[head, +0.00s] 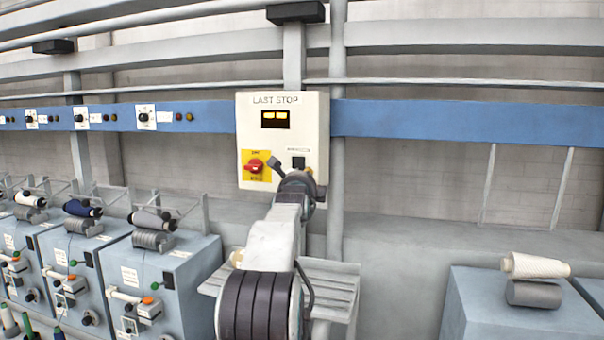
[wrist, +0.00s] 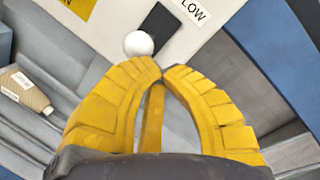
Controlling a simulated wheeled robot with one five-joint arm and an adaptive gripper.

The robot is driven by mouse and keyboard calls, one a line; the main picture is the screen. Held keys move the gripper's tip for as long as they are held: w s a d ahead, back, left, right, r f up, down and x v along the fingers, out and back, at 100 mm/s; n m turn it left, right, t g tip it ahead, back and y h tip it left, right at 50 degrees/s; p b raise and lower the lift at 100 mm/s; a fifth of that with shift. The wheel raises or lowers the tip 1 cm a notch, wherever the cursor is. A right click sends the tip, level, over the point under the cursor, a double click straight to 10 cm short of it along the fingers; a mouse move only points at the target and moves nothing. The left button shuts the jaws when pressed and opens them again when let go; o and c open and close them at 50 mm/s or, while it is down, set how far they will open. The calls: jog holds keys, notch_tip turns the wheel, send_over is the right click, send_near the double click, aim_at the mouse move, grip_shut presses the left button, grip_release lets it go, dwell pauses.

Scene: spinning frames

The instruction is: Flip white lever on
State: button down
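The white lever shows in the wrist view as a round white knob (wrist: 139,44) beside a dark plate (wrist: 160,20) on a pale panel. In the head view the panel is the white box (head: 312,125) marked "LAST STOP".
A red rotary switch (head: 254,166) on a yellow plate sits left on the box. A blue rail (head: 450,122) runs along the wall. Machines with spools (head: 155,219) stand at left, and a white cone (head: 535,266) at right. A slatted shelf (head: 335,285) lies below the box.

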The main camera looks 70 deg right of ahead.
jog(key=shift+r+m+g+y+p, duration=0.3)
jog(key=shift+r+y+p, duration=0.7)
jog(key=shift+p, duration=1.25)
jog(key=shift+f+p, duration=0.1)
jog(key=shift+p, duration=0.25)
jog(key=shift+f, duration=0.1)
